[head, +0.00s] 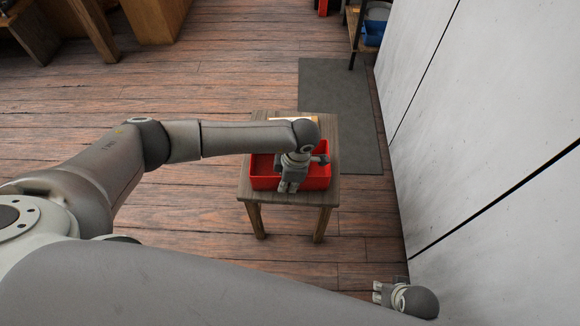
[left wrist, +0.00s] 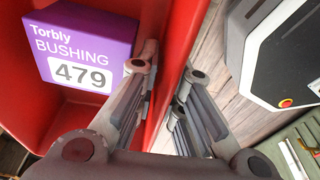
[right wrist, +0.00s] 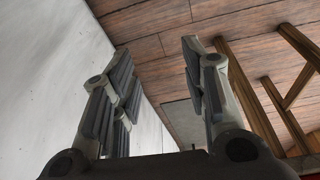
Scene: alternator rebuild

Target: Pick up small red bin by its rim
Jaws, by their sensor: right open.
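The small red bin (head: 317,178) stands on a small wooden table in the head view, partly hidden by my left arm. My left gripper (head: 287,187) is over its near side. In the left wrist view, my left gripper (left wrist: 170,75) has one finger inside the bin and one outside, with the red wall (left wrist: 178,45) between them. The gap between the fingers is narrow; I cannot tell whether they press on the wall. A purple box (left wrist: 85,42) marked "Torbly BUSHING 479" is inside the bin. My right gripper (right wrist: 155,65) is open and empty, near the wall at lower right in the head view (head: 376,292).
The wooden table (head: 245,190) has little free top around the bin. A dark floor mat (head: 340,100) lies beside it. A pale wall (head: 480,130) closes off the right. A black and white device (left wrist: 275,50) shows beyond the bin in the left wrist view.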

